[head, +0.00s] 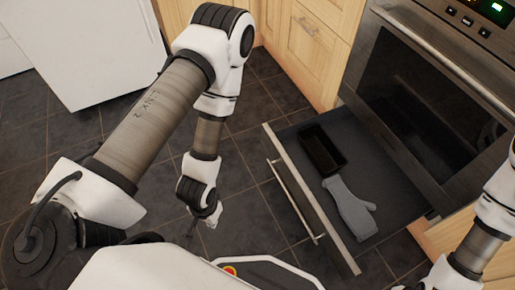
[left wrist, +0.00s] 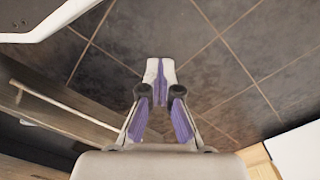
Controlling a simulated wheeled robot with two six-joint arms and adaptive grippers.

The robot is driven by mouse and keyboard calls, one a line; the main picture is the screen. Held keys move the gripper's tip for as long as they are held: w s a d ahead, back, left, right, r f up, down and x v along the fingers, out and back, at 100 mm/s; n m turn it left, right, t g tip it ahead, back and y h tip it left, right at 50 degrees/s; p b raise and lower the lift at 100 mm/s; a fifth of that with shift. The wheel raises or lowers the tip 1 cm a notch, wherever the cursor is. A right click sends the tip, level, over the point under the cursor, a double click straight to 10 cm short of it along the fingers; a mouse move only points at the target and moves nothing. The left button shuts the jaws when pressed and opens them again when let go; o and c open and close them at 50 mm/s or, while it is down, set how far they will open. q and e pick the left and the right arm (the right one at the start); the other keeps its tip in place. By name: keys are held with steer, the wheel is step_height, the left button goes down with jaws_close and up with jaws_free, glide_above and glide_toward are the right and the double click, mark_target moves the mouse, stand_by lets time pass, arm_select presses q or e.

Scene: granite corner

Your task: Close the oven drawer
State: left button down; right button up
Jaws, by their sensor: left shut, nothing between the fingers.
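The oven drawer (head: 405,195) is pulled out below the oven, its front panel (head: 312,200) standing away from the oven body. A long bar handle (head: 292,203) runs along that front. A dark baking pan (head: 322,150) and a grey oven mitt (head: 351,208) lie inside. My left gripper (head: 190,236) is over the floor in front of the drawer, to the left of the handle and apart from it. In the left wrist view its fingertips (left wrist: 160,72) are together and empty; the drawer front with its handle (left wrist: 75,115) shows at left. My right arm shows at right, but its gripper does not.
The oven (head: 430,100) with its dark glass door is shut above the drawer. Light wood cabinets (head: 305,35) stand behind, and a white appliance (head: 85,45) is at upper left. The dark tiled floor (head: 245,205) before the drawer is clear.

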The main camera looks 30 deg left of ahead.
arm_select(q)
step_height(320, 180, down, 6)
steer(key=b, duration=0.4)
steer(key=w+a+r+n+t+y+p, duration=0.1)
steer(key=w+r+n+t, duration=0.1)
steer(key=w+n+t, duration=0.6)
steer(key=w+a+r+n+t, duration=0.2)
steer(key=w+r+n+t, duration=0.15)
steer(key=w, duration=0.85)
steer(key=w+a+r+n+t+y+p, duration=0.1)
steer(key=w+r+n+t, duration=0.1)
steer(key=w+n+t, duration=0.65)
steer(key=s+a+f+m+g, duration=0.15)
steer(key=s+f, duration=0.25)
steer(key=f, duration=0.4)
steer(key=w+b, duration=1.1)
steer(key=w, duration=0.2)
steer(key=shift+w+d+r+g, duration=0.25)
steer(key=shift+d+r+g, duration=0.1)
steer(key=shift+d, duration=0.1)
arm_select(e)
step_height(320, 180, down, 16)
steer(key=shift+r, duration=0.15)
